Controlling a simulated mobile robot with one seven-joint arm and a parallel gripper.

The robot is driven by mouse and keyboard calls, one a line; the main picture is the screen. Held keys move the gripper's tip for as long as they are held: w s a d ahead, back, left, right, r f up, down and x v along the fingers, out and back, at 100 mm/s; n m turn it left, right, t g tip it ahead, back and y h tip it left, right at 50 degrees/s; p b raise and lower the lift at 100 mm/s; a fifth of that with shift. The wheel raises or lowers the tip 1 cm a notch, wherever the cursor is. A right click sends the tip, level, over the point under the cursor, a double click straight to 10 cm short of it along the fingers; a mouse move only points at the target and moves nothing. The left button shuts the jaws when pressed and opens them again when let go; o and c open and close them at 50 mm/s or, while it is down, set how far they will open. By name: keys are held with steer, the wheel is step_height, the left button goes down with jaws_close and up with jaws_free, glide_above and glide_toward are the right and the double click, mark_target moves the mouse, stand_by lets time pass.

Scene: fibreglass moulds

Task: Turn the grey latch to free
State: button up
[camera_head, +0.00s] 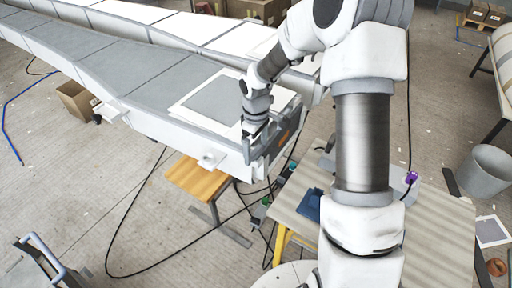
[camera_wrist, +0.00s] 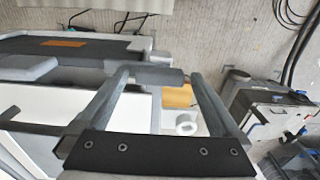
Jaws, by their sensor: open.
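My gripper (camera_head: 258,143) is at the near end of the long white and grey mould (camera_head: 185,132), by its end face. In the wrist view my gripper (camera_wrist: 158,73) is open, with its two grey fingers spread apart. A short grey bar, which looks like the grey latch (camera_wrist: 160,78), lies crosswise between the fingertips. I cannot tell whether either finger touches it. In the head view my gripper and wrist hide most of the latch area, so its angle is unclear there.
An orange patch (camera_wrist: 65,43) is on the dark end panel. A white bracket (camera_head: 210,160) sticks out from the mould's side. A wooden stool (camera_head: 198,178) and a workbench (camera_head: 430,225) stand below and beside it. Black cables lie on the floor.

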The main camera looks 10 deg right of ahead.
jaws_close()
stand_by(0.4)
steer(key=shift+m, duration=0.3)
steer(key=m+b, duration=0.2)
steer(key=m, duration=0.1)
steer(key=shift+m, duration=0.3)
steer(key=m+b, duration=0.2)
steer(key=m, duration=0.2)
steer(key=shift+m, duration=0.3)
steer(key=m, duration=0.4)
steer(key=shift+m+b, duration=0.3)
steer(key=shift+b, duration=0.1)
steer(key=shift+r+m, duration=0.1)
steer(key=shift+m, duration=2.1)
